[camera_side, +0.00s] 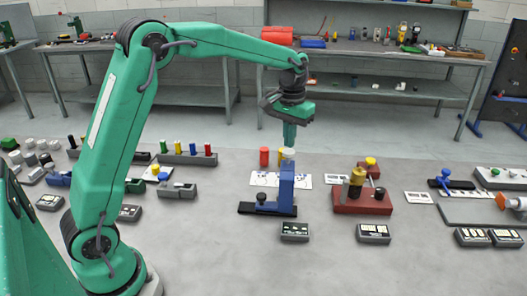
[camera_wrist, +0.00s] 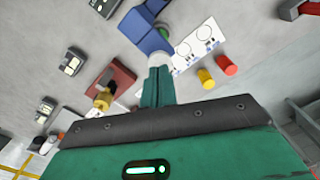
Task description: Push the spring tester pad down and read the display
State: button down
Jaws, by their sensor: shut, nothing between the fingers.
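A blue upright stand (camera_side: 287,182) on a dark base has a pale round pad (camera_side: 288,154) on top; I take it as the spring tester. The stand (camera_wrist: 148,36) and pad (camera_wrist: 161,60) also show in the wrist view. My gripper (camera_side: 290,146) points straight down over the pad, its fingers shut and empty. Its fingertips (camera_wrist: 159,69) overlap the pad's edge in the wrist view; I cannot tell whether they touch it. A small dark box with a pale, marked face (camera_side: 295,230) lies in front of the stand. Its markings are too small to read.
A red block with a brass cylinder (camera_side: 357,180) stands to the right. A red cylinder (camera_side: 264,157) and a yellow one stand behind the blue stand, near a white printed sheet (camera_side: 303,180). Other fixtures line both sides. The grey table's front is clear.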

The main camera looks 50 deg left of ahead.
aim_at(289, 151)
jog(key=shift+f, duration=0.15)
jog(key=shift+f, duration=1.95)
dwell(0.8)
jog(key=shift+r, duration=3.15)
